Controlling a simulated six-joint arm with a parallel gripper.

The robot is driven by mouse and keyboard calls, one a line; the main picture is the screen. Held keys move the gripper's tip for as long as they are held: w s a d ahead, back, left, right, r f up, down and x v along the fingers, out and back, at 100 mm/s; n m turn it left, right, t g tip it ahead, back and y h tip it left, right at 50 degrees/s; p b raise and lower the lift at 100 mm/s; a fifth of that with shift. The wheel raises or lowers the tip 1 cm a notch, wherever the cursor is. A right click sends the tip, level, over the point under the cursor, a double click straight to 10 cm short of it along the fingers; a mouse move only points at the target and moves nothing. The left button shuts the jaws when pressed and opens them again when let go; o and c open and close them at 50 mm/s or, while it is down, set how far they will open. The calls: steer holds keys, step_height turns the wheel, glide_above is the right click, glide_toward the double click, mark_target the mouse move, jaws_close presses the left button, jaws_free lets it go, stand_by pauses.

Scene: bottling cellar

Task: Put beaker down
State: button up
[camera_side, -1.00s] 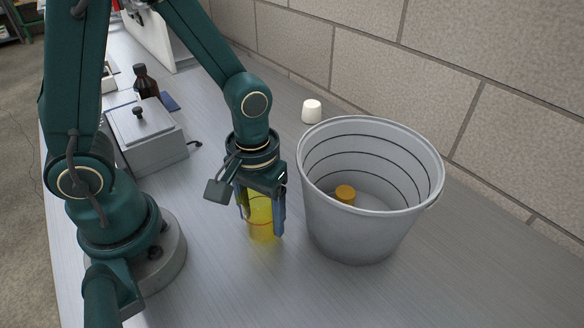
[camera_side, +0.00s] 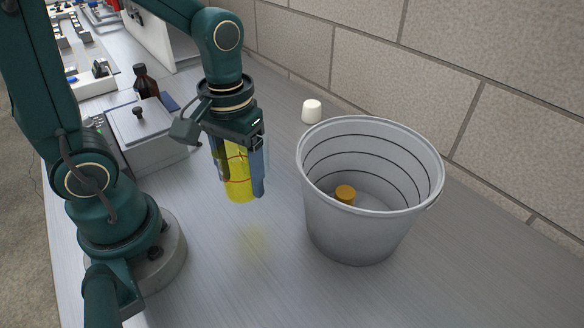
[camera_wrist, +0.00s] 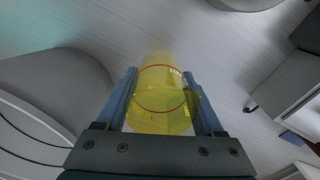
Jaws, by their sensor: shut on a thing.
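The beaker (camera_side: 240,186) is a clear cylinder, yellow inside, with a red line around it. My gripper (camera_side: 240,178) is shut on it and holds it above the bench, left of the grey bucket; a faint yellow tint shows on the bench below. In the wrist view the beaker (camera_wrist: 160,85) sits between the two blue fingers of my gripper (camera_wrist: 163,90). The beaker's upper part is partly hidden by my fingers in the side view.
A large grey bucket (camera_side: 325,225) with an orange-brown piece (camera_side: 345,194) inside stands right of the beaker. A small white cup-shaped piece (camera_side: 312,111) stands behind it. A grey lidded box (camera_side: 147,137) and brown bottle (camera_side: 146,82) stand at left. The front bench (camera_side: 240,285) is clear.

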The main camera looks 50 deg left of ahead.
steer(key=s+a+r, duration=0.1)
steer(key=a+r, duration=0.3)
steer(key=a, duration=0.3)
steer(key=w+d+r+m, duration=0.4)
steer(key=w+d+r, duration=0.4)
steer(key=d, duration=0.3)
steer(key=s+d+m, duration=0.3)
steer(key=s+d, duration=0.8)
steer(key=d, duration=0.1)
steer(key=w+d+f+m, duration=0.2)
steer(key=w+d+f, duration=0.2)
steer(key=d+f, duration=0.45)
steer(key=f, duration=0.9)
steer(key=shift+s+d+f, duration=0.15)
steer(key=shift+d+f, duration=0.05)
steer(key=shift+f, duration=0.2)
